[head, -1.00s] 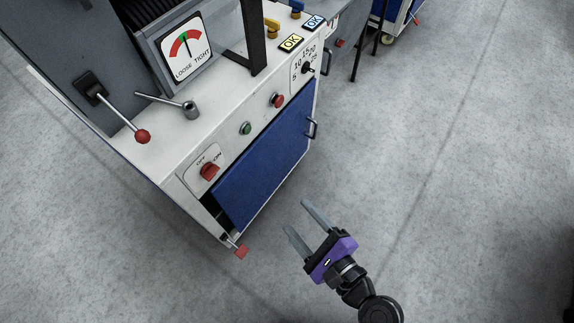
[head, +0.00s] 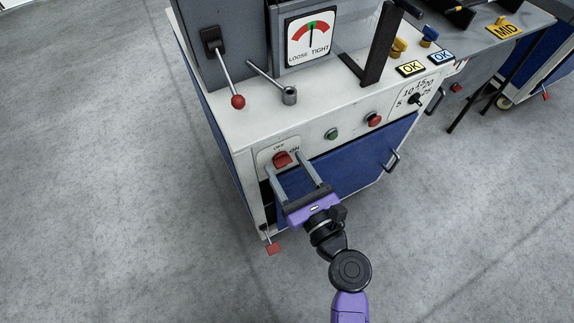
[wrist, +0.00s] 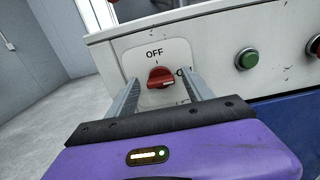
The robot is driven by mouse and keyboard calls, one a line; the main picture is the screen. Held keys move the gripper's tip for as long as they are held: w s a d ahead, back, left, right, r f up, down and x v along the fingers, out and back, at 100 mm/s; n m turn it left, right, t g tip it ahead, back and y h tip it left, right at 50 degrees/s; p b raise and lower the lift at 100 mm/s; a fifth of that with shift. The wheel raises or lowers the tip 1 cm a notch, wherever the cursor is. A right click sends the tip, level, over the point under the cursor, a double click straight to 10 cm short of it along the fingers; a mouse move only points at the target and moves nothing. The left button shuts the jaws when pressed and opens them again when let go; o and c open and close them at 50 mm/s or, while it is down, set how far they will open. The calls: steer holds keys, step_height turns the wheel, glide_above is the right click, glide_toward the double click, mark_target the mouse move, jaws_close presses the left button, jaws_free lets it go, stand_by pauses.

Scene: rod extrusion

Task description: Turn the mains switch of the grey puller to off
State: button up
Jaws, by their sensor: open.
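The grey puller (head: 228,124) stands ahead with a white front panel. Its mains switch (head: 282,158) is a red rotary knob on a pale plate marked OFF and ON, at the panel's left end. In the wrist view the red knob (wrist: 161,77) lies near horizontal, one end towards ON at the right; OFF is above it. My gripper (head: 286,163) is open, its two grey fingers on either side of the knob in the picture. In the wrist view the fingers (wrist: 160,90) also flank it, with a gap on both sides. I cannot tell whether they touch the panel.
A green button (head: 331,134) and a red button (head: 374,120) sit right of the switch. A red-balled lever (head: 238,101) and a steel handle (head: 289,95) stand on top. A blue door (head: 350,165) is below. The floor to the left is clear.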

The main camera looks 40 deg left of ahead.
steer(key=shift+w+a, duration=0.15)
steer(key=shift+a, duration=0.1)
jaws_close()
